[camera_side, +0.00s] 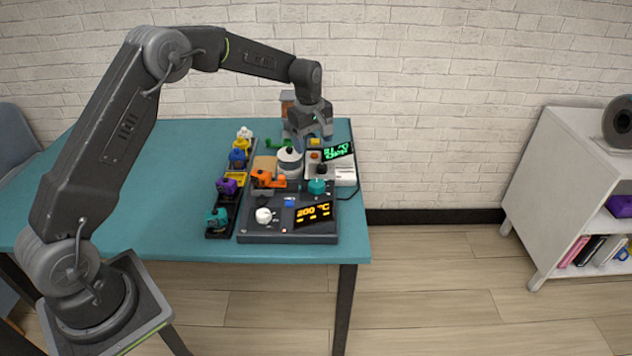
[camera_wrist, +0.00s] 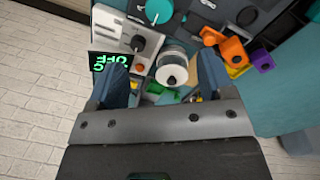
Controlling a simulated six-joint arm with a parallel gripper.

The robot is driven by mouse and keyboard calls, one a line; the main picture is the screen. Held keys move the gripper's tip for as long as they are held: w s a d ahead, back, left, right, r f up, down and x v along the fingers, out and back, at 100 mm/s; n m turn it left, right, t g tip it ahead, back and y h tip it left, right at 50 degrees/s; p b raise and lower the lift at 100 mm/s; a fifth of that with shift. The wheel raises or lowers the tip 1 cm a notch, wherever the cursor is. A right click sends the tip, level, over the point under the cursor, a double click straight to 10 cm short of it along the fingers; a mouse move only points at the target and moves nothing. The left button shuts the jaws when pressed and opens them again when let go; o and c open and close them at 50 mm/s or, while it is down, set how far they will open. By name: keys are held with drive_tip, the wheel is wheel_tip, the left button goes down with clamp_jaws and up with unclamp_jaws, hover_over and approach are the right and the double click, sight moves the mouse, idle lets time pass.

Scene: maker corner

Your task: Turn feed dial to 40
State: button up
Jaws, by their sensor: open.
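I see several knobs but no readable feed label or number scale, so I cannot tell which is the feed dial. A dark knob (camera_side: 322,169) sits on a white unit; it also shows in the wrist view (camera_wrist: 138,42). A teal knob (camera_side: 317,187) stands nearer the front, also in the wrist view (camera_wrist: 158,12). A white round piece with a black top (camera_side: 289,160) stands left of the white unit; in the wrist view (camera_wrist: 172,72) it lies between my fingers in the picture. My gripper (camera_side: 309,137) is open and empty above the back of the equipment.
A green-lit display (camera_side: 338,151) is beside the white unit. A dark panel (camera_side: 270,233) at the front carries a white knob (camera_side: 264,215) and an orange display reading 200 °C (camera_side: 313,212). A black rack (camera_side: 221,228) holds coloured parts. The teal table (camera_side: 165,185) is clear on the left.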

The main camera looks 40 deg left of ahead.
sight(316, 183)
drive_tip(key=f, duration=0.9)
drive_tip(key=w+f, duration=0.1)
drive_tip(key=f, duration=0.4)
drive_tip(key=shift+w+f, duration=0.1)
drive_tip(key=shift+f, duration=0.1)
drive_tip(key=shift+c, duration=0.2)
drive_tip(key=c, duration=0.9)
